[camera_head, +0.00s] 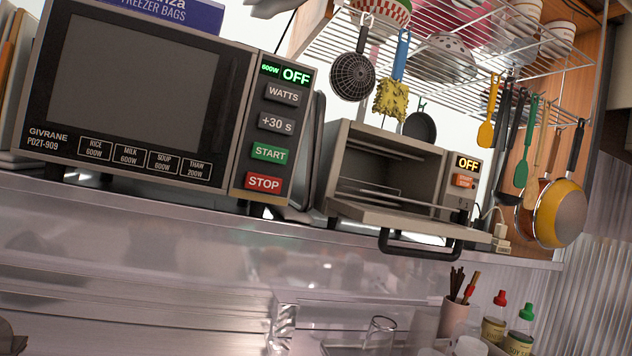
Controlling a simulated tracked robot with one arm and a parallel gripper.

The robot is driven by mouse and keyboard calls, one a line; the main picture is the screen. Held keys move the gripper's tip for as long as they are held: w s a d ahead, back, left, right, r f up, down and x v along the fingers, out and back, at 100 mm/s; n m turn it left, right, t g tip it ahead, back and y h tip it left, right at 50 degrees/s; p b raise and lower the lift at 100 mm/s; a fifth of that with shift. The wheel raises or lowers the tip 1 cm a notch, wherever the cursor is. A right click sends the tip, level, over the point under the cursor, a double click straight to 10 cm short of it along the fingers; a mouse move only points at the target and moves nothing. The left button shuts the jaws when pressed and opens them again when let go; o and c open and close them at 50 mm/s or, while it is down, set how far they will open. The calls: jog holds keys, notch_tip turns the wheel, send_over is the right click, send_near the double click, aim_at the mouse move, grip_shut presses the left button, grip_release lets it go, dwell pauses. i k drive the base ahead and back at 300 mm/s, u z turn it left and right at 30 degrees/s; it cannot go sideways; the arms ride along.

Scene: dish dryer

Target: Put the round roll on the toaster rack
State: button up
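The toaster (388,150) stands on the shelf right of the microwave. Its door (405,214) is folded down open, with a dark handle along its front edge. The wire toaster rack (372,190) shows inside, low in the opening, and looks empty. The display on the toaster reads OFF. I cannot see the round roll anywhere in this view. I cannot make out my gripper in this view either.
The microwave (140,95) fills the left, shut and reading OFF. A wire rack (470,60) with bowls hangs above the toaster, with a strainer (352,76), a yellow sponge (391,99) and several utensils below it. Bottles and a glass (380,334) stand lower right.

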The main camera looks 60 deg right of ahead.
aim_at(388, 192)
jog(key=u, duration=0.15)
jog(key=k, duration=1.1)
jog(key=z, duration=1.2)
jog(key=i, duration=1.2)
jog(key=z, duration=0.2)
